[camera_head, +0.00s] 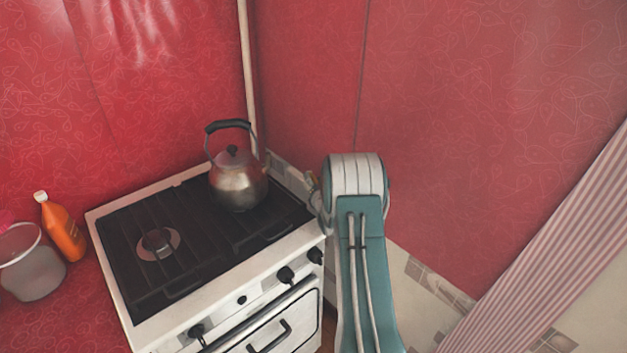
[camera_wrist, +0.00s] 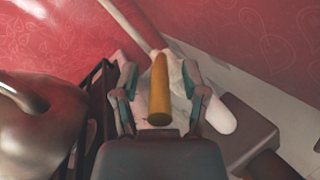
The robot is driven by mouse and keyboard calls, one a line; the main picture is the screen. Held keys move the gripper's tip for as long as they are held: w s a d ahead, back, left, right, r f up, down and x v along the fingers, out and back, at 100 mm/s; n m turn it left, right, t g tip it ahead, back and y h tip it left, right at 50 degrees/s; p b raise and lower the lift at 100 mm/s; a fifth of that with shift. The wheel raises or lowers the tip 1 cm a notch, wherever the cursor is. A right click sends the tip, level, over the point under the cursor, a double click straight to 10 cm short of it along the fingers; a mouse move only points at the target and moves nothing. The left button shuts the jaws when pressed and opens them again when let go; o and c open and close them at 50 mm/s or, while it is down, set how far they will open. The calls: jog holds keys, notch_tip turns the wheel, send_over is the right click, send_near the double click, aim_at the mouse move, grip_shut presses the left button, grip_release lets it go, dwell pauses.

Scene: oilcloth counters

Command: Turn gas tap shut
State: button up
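The gas tap shows in the wrist view as a yellow handle (camera_wrist: 159,92), long and narrow, in front of a pale fitting by the red wall. My gripper (camera_wrist: 158,76) is open in the wrist view, with one finger on each side of the handle. Gaps show between both fingers and the handle, so it is not gripped. The handle's near end is close to the dark gripper body; I cannot tell whether they touch. In the head view, the tap and fingers are mostly hidden behind my arm.
A metal kettle (camera_head: 237,178) stands on the white stove (camera_head: 110,225), left of my arm; it also fills the wrist view's left side (camera_wrist: 40,125). A pale pipe (camera_head: 247,75) runs up the corner. An orange bottle (camera_head: 63,230) and a bucket (camera_head: 33,265) stand far left.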

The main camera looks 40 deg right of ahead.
jog(key=v, duration=1.2)
jog(key=shift+f, duration=0.1)
